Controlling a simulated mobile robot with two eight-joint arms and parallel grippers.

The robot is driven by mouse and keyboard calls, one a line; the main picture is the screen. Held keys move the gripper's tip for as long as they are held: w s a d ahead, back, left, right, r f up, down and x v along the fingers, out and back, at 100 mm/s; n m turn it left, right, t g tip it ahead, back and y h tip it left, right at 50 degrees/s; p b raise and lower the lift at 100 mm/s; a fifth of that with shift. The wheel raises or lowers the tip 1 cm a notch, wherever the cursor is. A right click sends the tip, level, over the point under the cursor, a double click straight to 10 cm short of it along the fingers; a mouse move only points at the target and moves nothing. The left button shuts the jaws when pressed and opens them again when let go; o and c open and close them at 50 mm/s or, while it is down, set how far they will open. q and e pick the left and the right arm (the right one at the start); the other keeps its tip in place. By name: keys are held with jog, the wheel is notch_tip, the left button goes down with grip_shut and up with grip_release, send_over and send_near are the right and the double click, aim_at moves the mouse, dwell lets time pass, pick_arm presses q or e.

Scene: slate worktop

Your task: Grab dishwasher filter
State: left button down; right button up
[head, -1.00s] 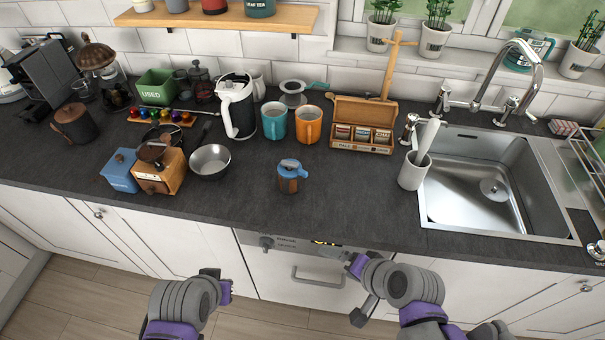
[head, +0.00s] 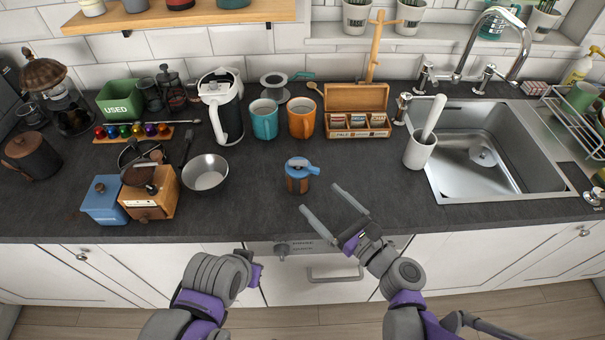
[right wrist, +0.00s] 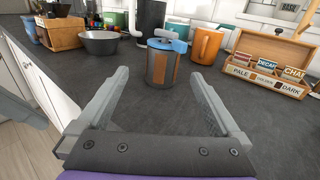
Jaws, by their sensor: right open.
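A small cylinder (head: 298,184) with a brown body and a blue top with a side tab stands upright on the dark worktop. It looks like the dishwasher filter, and it also shows in the right wrist view (right wrist: 162,68). My right gripper (head: 319,197) is open and empty. Its fingers reach over the front edge of the worktop, just in front of the cylinder. In the right wrist view, the cylinder stands ahead, lined up between the fingertips (right wrist: 162,76), apart from them. My left gripper (head: 257,272) is low in front of the cabinets; its fingers are hidden.
A wooden tea box (head: 357,101) is behind right. A white utensil cup (head: 420,151) stands beside the sink (head: 490,170). Worktop around the cylinder is clear.

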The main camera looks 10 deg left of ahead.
aim_at(306, 180)
jog(key=x, duration=0.4)
jog(key=shift+w+r, duration=0.15)
jog(key=shift+w, duration=0.05)
jog(key=shift+p+x, duration=0.7)
jog(key=shift+x, duration=2.5)
jog(key=shift+d, duration=0.15)
jog(key=shift+c, duration=0.3)
jog(key=c, duration=1.3)
jog(key=shift+r, duration=0.15)
